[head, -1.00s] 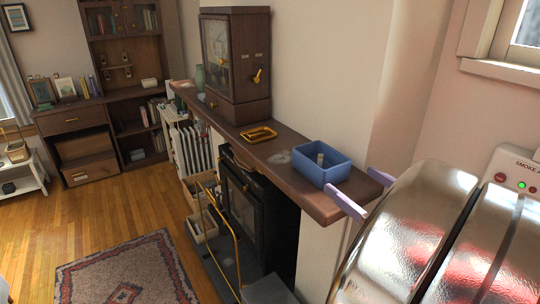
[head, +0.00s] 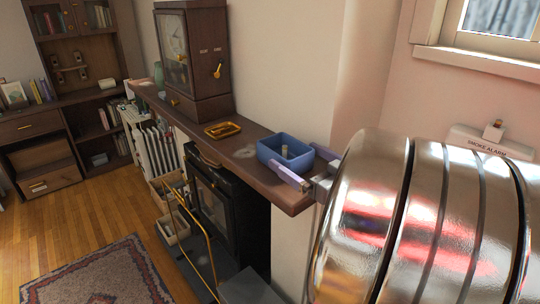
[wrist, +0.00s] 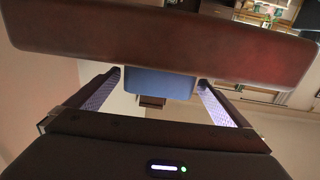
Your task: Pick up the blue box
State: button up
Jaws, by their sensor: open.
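The blue box (head: 268,152), an open-topped rectangular bin, stands on the brown mantel shelf (head: 243,168) near its right end. A small pale upright object (head: 284,151) shows inside it. My gripper (head: 292,154) is open, with lavender finger pads. It reaches in from the right at about box height, one finger on the near side and one by the far side of the box's right end. In the wrist view the box (wrist: 160,84) lies between the tips of my open gripper (wrist: 159,78), with gaps on both sides. I see no contact.
A yellow tray (head: 222,130) and a wooden clock (head: 190,60) stand further left on the shelf. The wall rises close behind it. A black stove (head: 220,205) with a brass rail (head: 196,238) stands below. The wood floor at left is mostly open.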

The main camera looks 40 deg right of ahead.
aim_at(286, 150)
jog(key=shift+w, duration=0.45)
jog(key=shift+w+d+f, duration=0.15)
jog(key=shift+w, duration=2.45)
jog(key=shift+c, duration=0.4)
jog(key=c, duration=1.3)
notch_tip(286, 150, up, 10)
jog(key=shift+r, duration=0.1)
